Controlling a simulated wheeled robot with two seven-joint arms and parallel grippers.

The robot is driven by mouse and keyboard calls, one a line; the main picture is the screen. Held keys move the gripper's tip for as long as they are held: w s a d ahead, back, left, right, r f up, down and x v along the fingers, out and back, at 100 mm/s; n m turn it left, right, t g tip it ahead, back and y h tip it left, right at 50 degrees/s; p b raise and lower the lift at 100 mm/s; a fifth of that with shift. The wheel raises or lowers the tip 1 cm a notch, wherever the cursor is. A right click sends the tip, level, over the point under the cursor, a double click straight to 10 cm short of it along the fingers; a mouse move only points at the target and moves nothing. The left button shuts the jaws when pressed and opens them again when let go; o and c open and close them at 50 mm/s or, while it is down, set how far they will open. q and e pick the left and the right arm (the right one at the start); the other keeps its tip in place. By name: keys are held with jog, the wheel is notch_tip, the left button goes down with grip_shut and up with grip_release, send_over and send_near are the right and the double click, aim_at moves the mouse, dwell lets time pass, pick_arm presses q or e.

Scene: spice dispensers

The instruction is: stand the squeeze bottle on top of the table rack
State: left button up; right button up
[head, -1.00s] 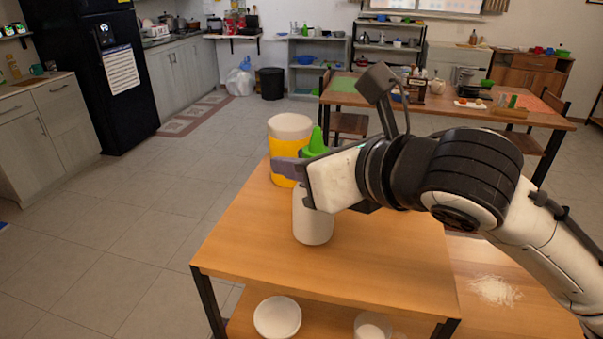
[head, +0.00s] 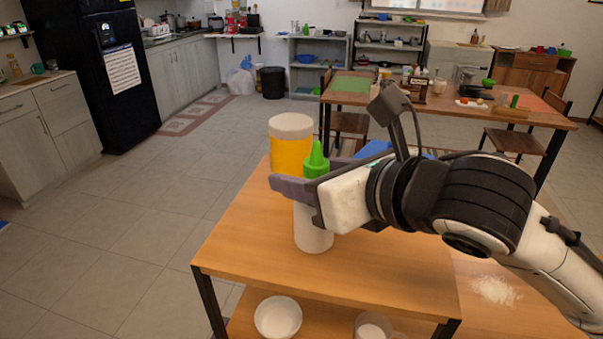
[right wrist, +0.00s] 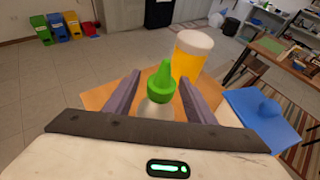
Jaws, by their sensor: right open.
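The squeeze bottle (head: 313,231), white with a green pointed cap, stands upright on the table rack's wooden top (head: 245,245). Its cap also shows in the right wrist view (right wrist: 161,84). My right gripper (head: 308,178) is open, with its grey fingers on either side of the bottle just below the cap. In the right wrist view a gap shows between each finger and the cap. The fingers hide part of the bottle's upper body in the head view. My left gripper is not in view.
A yellow container with a white lid (head: 290,150) stands close behind the bottle. A blue object (right wrist: 262,115) is to the right in the wrist view. A white bowl (head: 278,316) is on the lower shelf. The top's front left is clear.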

jog(key=b+v, duration=0.1)
jog(key=v, duration=0.9)
jog(key=shift+s+d+b, duration=0.2)
jog(key=shift+d+b, duration=0.05)
jog(key=shift+b, duration=0.05)
jog(key=shift+s, duration=0.1)
